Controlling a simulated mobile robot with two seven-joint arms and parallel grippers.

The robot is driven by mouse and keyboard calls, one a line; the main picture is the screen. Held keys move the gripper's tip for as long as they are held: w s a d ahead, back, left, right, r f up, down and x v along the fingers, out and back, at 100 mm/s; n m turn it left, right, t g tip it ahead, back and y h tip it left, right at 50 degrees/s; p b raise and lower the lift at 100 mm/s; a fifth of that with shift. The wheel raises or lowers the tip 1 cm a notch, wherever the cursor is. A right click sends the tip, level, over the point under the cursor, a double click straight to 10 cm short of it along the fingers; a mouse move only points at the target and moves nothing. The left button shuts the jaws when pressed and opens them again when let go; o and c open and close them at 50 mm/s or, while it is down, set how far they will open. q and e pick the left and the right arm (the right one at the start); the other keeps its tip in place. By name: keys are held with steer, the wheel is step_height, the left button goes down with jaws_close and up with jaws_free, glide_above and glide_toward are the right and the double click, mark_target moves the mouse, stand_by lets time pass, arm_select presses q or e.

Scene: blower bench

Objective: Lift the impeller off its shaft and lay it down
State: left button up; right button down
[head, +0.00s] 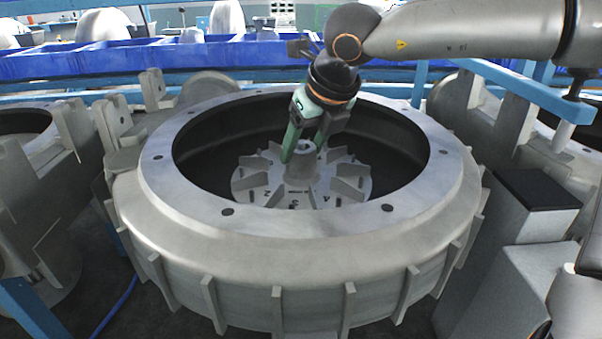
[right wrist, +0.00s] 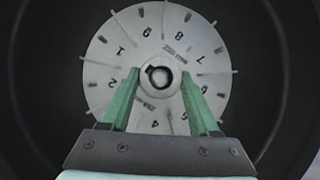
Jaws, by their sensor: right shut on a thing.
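The impeller (head: 258,186) is a grey disc with upright radial vanes, numbers on its face and a raised central hub. It sits inside the wide opening of the round metal blower housing (head: 300,232), roughly level. My right gripper (head: 304,152) reaches down from above with green fingers, shut on the impeller's hub. In the right wrist view the impeller (right wrist: 110,75) faces the camera, and the gripper (right wrist: 162,78) has a finger on each side of the hub. A dark bore shows in the hub's middle. The shaft and the disc's underside are hidden. My left gripper is out of view.
The housing's broad flange (head: 180,200) with bolt holes rings the opening. More grey castings stand left and right. A grey block with a dark top (head: 537,190) stands at the right. Blue rails and a long blue bin (head: 90,62) lie behind.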

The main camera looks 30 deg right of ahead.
steer(key=shift+r, duration=0.6)
steer(key=shift+r+p, duration=0.2)
steer(key=shift+p, duration=0.1)
steer(key=shift+r+p, duration=1.85)
steer(key=shift+r, duration=1.15)
